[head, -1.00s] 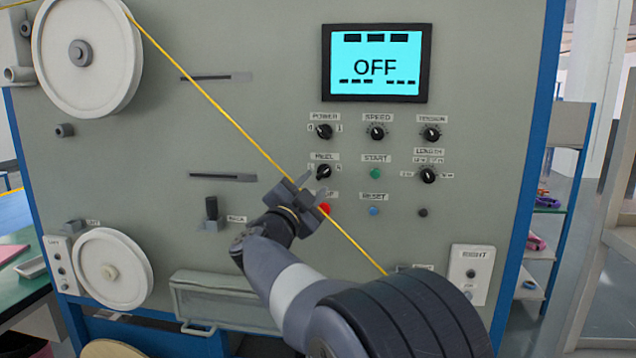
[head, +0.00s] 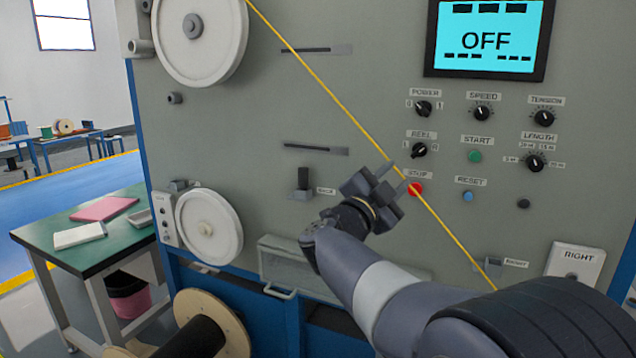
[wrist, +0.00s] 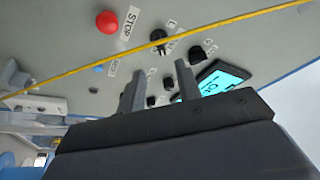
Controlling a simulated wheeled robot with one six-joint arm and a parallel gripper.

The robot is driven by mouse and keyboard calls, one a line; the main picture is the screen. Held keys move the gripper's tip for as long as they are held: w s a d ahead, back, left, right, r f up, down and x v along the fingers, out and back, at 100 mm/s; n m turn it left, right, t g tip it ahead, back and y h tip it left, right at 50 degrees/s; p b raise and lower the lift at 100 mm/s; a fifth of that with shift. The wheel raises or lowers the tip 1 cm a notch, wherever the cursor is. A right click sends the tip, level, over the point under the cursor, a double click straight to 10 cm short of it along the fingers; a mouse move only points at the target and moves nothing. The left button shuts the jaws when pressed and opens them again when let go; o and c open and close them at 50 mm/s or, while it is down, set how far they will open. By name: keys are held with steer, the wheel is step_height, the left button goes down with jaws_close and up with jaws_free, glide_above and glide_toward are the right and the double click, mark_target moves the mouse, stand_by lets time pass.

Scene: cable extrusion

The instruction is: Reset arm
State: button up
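My gripper (head: 396,176) is raised in front of the grey machine panel (head: 270,115), near the red STOP button (head: 415,189). In the wrist view its two fingers (wrist: 157,93) stand apart with nothing between them, so it is open and empty. My arm is bent, reaching up from the lower right. A yellow cable (head: 335,98) runs diagonally across the panel, passing close by the fingers in the head view. In the wrist view the cable (wrist: 180,42) crosses beyond the fingertips; whether they touch it I cannot tell. The screen (head: 487,39) reads OFF.
Knobs and buttons, among them the green START (head: 475,156) and blue RESET (head: 468,196), sit right of my gripper. White reels (head: 209,228) are on the panel's left. A green table (head: 95,235) and a wooden-flanged spool (head: 215,310) stand at the lower left. Blue floor lies beyond.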

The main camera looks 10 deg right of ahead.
mark_target(417, 153)
steer(key=p+x, duration=0.1)
steer(key=x, duration=0.8)
steer(key=shift+w+d+r, duration=0.1)
steer(key=shift+w+d, duration=0.05)
steer(key=shift+w, duration=0.1)
steer(key=shift+n, duration=0.3)
